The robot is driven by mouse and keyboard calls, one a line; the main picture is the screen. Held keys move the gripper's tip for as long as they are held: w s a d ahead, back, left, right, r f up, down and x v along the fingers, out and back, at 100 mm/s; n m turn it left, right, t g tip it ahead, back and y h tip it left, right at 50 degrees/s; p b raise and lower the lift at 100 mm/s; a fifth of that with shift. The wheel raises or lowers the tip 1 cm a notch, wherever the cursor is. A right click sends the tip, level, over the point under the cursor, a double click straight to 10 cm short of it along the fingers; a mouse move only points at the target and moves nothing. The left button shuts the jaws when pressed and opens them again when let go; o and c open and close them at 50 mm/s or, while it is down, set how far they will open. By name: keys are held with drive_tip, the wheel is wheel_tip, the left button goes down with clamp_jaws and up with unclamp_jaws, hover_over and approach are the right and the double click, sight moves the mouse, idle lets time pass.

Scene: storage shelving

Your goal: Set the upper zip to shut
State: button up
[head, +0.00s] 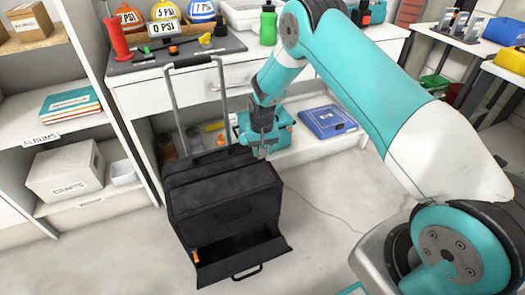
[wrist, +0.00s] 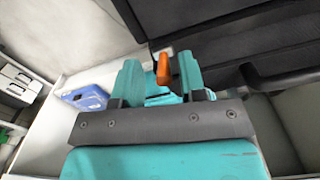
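A black wheeled suitcase (head: 222,205) with a raised handle stands on the floor. Its lower front compartment (head: 240,260) hangs open, with an orange pull (head: 195,257) at its left end. The upper part looks closed in the head view, but its zip line is not clear. My gripper (head: 262,150) is at the suitcase's upper right corner. In the wrist view, my gripper (wrist: 160,78) has its teal fingers apart. An orange zip pull (wrist: 163,68) shows between them, nearer the right finger, with a gap on the left. The black fabric (wrist: 230,40) lies just beyond it.
A workbench (head: 220,85) with drawers stands behind the suitcase. White shelving (head: 65,120) is at left. The floor (head: 325,190) to the right is clear except for a thin cable.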

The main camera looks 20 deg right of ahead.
wheel_tip(320, 180, up, 16)
drive_tip(key=p, duration=0.3)
drive_tip(key=shift+r, duration=0.2)
